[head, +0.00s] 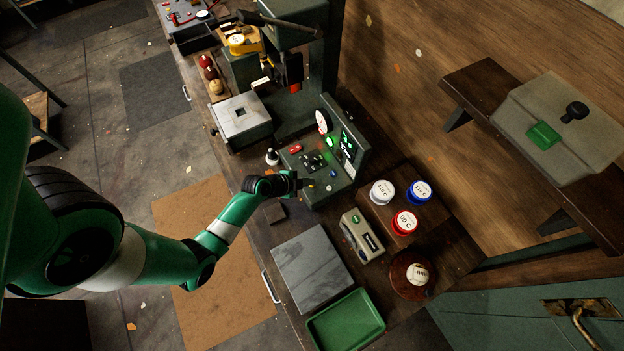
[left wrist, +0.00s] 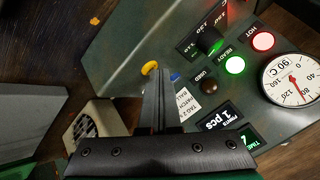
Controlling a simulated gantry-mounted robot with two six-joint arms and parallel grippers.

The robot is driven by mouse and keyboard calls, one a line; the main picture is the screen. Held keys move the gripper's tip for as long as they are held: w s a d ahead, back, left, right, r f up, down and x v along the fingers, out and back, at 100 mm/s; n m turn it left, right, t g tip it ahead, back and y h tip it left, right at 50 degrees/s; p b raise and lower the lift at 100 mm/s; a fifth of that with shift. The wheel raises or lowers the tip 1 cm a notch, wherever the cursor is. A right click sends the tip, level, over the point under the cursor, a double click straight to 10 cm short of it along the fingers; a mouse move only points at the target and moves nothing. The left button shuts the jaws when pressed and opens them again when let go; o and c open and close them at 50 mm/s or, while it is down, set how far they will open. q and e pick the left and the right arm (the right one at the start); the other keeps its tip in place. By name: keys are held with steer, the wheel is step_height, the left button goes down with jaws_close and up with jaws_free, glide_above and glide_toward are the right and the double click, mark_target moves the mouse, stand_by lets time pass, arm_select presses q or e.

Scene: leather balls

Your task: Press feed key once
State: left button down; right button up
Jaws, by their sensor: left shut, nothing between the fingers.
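The green control box (head: 322,165) stands on the bench in the head view, with small knobs, lamps and keys on its panel. My left gripper (head: 303,183) is shut and empty at the panel's near edge. In the left wrist view, its closed fingers (left wrist: 160,72) reach up over the panel between a yellow key (left wrist: 150,67) and a blue key (left wrist: 174,77). Contact with either cannot be told. No readable label marks which one is the feed key; the fingers hide part of the panel. My right gripper is not in view.
A beige device (head: 362,236), grey slab (head: 311,268), green tray (head: 346,321) and lidded jars (head: 382,191) stand nearby.

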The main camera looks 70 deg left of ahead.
arm_select(q)
steer(key=shift+r+p, duration=0.6)
steer(key=shift+r, duration=0.2)
step_height(320, 180, up, 5)
steer(key=p, duration=0.4)
stand_by(0.6)
